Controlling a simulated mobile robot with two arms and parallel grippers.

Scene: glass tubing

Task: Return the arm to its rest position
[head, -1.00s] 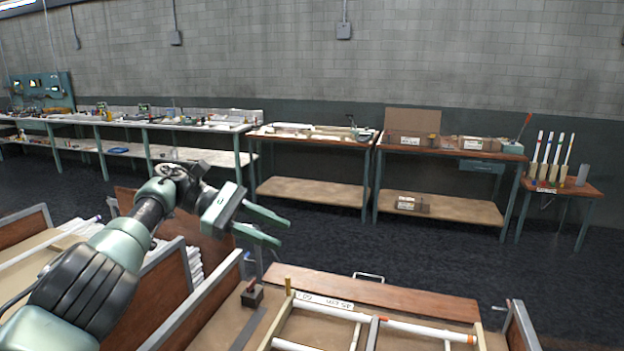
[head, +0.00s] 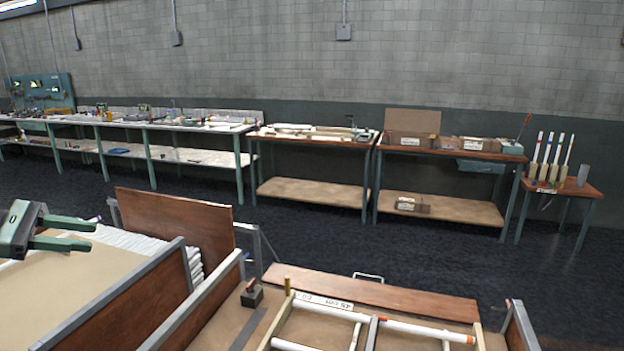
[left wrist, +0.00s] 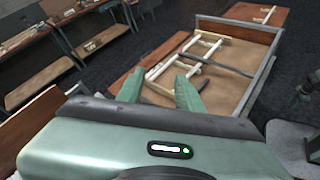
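My left gripper (head: 68,233) is at the left edge of the head view, with its two green fingers apart and nothing between them. It hangs above the left wooden-sided cart bed, clear of its contents. In the left wrist view the two fingers (left wrist: 158,92) also stand apart and empty, pointing towards the cart with the white tube frame (left wrist: 185,60). Most of the left arm is out of the head view.
The near cart (head: 205,310) holds a white tube frame (head: 330,312) and a small dark block (head: 251,295). White tubes (head: 150,243) lie in the left cart beside a raised brown panel (head: 175,220). Workbenches (head: 310,190) line the wall. Dark floor between is clear.

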